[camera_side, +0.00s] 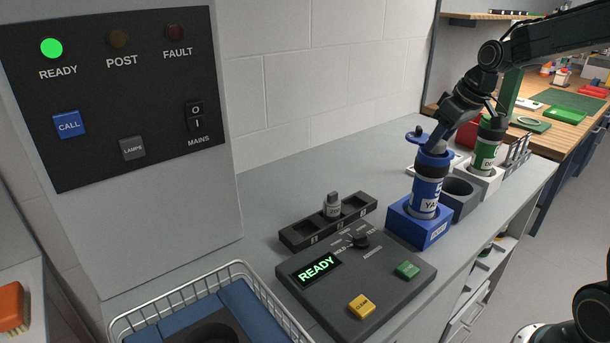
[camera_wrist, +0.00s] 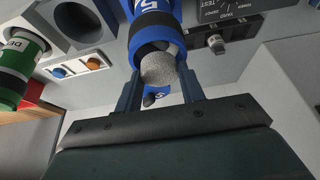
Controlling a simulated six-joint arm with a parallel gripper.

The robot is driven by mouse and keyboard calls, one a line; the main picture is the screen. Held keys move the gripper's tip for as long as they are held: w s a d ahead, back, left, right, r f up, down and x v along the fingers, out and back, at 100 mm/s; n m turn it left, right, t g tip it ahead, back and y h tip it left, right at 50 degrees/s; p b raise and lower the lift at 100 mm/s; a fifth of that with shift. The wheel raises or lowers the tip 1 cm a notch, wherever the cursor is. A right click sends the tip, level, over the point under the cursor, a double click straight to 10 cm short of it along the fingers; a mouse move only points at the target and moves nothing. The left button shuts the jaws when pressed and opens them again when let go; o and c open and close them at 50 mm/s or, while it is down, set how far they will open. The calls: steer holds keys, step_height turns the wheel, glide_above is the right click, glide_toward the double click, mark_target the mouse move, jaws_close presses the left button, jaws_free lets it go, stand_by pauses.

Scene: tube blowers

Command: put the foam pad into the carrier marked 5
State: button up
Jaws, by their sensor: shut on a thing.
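The carrier marked 5 (camera_side: 428,190) is a blue and white tube with a dark band, upright in a blue holder (camera_side: 413,227). Its blue lid (camera_side: 416,136) is swung aside from the mouth. In the wrist view the carrier (camera_wrist: 152,32) shows a 5 near the top edge. The grey speckled foam pad (camera_wrist: 158,69) is between my fingers at the carrier's open mouth. My gripper (camera_wrist: 160,80) is shut on the pad; it points down over the carrier in the side view (camera_side: 437,142). How far the pad is inside the mouth is hard to tell.
A grey empty holder (camera_side: 461,196) stands beside the blue one. Behind it a green carrier (camera_side: 486,150) stands in a white holder. A dark console (camera_side: 352,275) reading READY and a black slotted rack (camera_side: 320,232) are in front. A wire basket (camera_side: 187,300) is at the lower left.

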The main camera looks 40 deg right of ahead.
steer(key=o, duration=1)
steer(key=shift+r, duration=0.1)
steer(key=v, duration=1.3)
steer(key=shift+s+r, duration=0.2)
steer(key=shift+r, duration=0.05)
steer(key=shift+a, duration=0.15)
